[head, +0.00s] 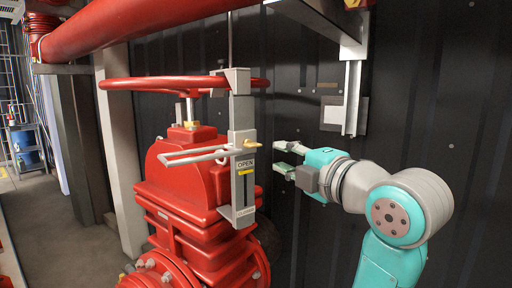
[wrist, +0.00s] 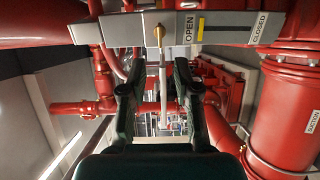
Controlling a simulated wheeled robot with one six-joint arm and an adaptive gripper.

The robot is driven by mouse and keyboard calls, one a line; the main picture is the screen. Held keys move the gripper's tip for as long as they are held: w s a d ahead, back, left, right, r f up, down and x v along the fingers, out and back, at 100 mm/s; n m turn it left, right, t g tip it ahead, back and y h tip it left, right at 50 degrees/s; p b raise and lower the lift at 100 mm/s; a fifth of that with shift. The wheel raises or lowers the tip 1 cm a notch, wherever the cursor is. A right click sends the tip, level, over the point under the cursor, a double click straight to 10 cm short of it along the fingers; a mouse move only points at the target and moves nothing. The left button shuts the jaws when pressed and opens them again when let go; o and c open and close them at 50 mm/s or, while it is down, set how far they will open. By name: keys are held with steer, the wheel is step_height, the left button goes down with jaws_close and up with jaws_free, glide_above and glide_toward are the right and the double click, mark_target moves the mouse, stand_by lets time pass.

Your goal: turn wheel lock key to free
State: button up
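The red handwheel (head: 150,83) sits above the red valve body (head: 185,185). A grey upright lock bar (head: 242,195) stands at the wheel's rim, with an OPEN label and a yellow marker. A small brass key (head: 252,144) sticks out of it just above the label. The key also shows in the wrist view (wrist: 159,33), ahead of my fingers and roughly centred between them. My gripper (head: 279,156) is open and empty, to the right of the key and apart from it. Its two fingers also show in the wrist view (wrist: 156,78).
A pale looped rod (head: 190,156) extends left from the lock bar at key height. A red pipe (head: 140,28) runs overhead, and a grey bracket (head: 353,90) hangs from the dark wall (head: 450,90). A red SUCTION pipe (wrist: 290,115) stands at right in the wrist view.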

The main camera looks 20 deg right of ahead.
mark_target(256, 146)
steer(key=x, duration=1)
steer(key=shift+w+a, duration=0.15)
steer(key=shift+w, duration=0.1)
jaws_close()
